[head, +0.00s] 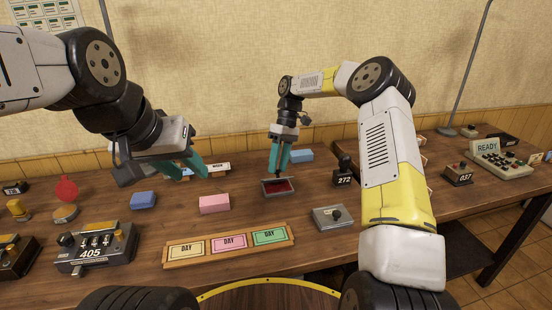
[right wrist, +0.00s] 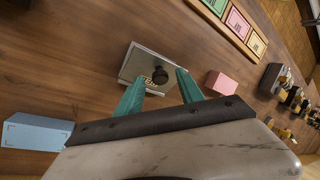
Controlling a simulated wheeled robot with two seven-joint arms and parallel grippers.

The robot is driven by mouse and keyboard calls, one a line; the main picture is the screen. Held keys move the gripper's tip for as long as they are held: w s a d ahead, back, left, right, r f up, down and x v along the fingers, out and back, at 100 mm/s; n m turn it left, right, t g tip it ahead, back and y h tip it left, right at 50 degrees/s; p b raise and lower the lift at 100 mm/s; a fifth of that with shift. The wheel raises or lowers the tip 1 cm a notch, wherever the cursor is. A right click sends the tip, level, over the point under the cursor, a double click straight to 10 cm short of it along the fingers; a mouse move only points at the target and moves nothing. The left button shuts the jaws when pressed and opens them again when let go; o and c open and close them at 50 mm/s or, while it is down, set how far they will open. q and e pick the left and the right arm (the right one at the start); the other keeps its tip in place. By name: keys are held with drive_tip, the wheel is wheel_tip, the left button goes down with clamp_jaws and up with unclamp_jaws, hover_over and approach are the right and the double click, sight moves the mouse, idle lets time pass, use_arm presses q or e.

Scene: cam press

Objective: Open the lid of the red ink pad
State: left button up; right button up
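The red ink pad (head: 279,188) is a small grey case in the middle of the table, with its red inside showing in the head view. In the right wrist view its grey lid (right wrist: 140,65) with a black knob (right wrist: 160,75) faces me and hides the red. The lid looks raised; its exact angle is unclear. My right gripper (head: 279,168) is just behind the case. Its teal fingers (right wrist: 160,92) are apart, with the knob seen between and beyond them; contact is unclear. My left gripper (head: 193,174) is open and empty above the table, further left.
A second grey case with a knob (head: 334,217) is closed, front right. Near the pad are a pink block (head: 214,203), a blue block (head: 302,155) and the 272 stamp (head: 343,172). A wooden card tray (head: 172,262) lies in front left.

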drive_tip(key=v, duration=0.7)
drive_tip(key=shift+r, duration=0.35)
drive_tip(key=shift+w+d, duration=0.1)
drive_tip(key=shift+w, duration=0.05)
